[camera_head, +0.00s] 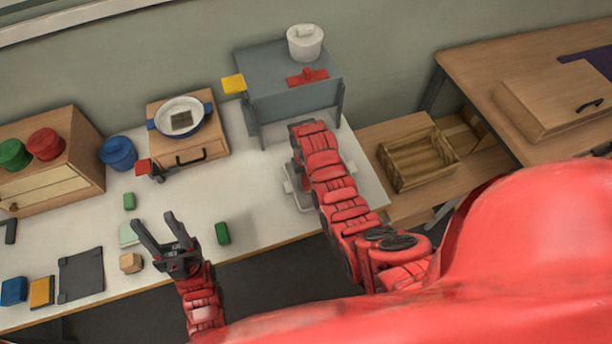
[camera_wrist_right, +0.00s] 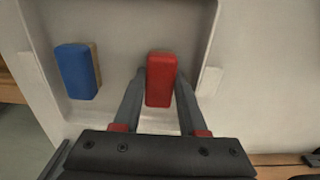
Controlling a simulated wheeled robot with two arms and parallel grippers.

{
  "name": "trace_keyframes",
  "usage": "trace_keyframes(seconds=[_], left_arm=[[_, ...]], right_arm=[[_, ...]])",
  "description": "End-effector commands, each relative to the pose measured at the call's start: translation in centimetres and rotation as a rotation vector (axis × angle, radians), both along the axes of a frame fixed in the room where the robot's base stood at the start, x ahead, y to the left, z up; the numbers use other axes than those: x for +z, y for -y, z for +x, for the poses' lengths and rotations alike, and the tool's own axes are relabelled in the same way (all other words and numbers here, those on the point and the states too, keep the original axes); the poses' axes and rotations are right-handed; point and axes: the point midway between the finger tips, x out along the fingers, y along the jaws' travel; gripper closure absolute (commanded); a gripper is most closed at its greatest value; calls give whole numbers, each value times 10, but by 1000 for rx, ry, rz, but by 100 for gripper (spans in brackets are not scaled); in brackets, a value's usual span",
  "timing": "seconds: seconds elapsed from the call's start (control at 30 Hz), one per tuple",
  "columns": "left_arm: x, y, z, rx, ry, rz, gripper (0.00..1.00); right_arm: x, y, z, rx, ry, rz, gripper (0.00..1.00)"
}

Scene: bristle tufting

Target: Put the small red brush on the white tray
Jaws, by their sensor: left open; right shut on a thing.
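The small red brush (camera_wrist_right: 161,80) is between the fingertips of my right gripper (camera_wrist_right: 160,88) in the right wrist view, over the floor of the white tray (camera_wrist_right: 120,28) near its right wall. I cannot tell whether it touches the tray floor. A blue brush (camera_wrist_right: 77,71) lies in the tray to its left. In the head view, the tray (camera_head: 300,198) is partly covered by my right arm, and the red brush and right fingertips are hidden. My left gripper (camera_head: 162,231) is open and empty over the front of the white table.
A grey stand (camera_head: 290,95) stands behind my right arm, with a white pot (camera_head: 305,42) and a red item (camera_head: 307,77) on top. Green blocks (camera_head: 222,233) and a wooden cube (camera_head: 131,263) lie near my left gripper. A wooden crate (camera_head: 418,160) is at right.

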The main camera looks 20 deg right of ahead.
Motion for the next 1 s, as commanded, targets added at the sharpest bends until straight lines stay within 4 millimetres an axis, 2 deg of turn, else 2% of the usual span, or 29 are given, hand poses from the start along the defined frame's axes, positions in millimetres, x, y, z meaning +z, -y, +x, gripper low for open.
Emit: trace_keyframes(seconds=[0.3, 0.33, 0.47, 0.5, 0.87, 1.0], left_arm=[[-4, 0, 0, 0, -1, 0, 50], [-3, 0, 0, 0, 0, 0, 50], [-2, 0, 0, 0, 0, 0, 50], [-2, 0, 0, 0, 0, 0, 50], [-2, 0, 0, 0, 0, 0, 50], [-9, 0, 0, 0, -1, 0, 50]], right_arm=[[-4, 0, 1, 0, 2, 0, 100], [-3, 0, 1, 0, 2, 0, 55], [-2, 0, 1, 0, 2, 0, 32], [-2, 0, 1, 0, 2, 0, 29], [1, 0, 2, 0, 5, 0, 29], [13, 0, 3, 0, 8, -1, 29]])
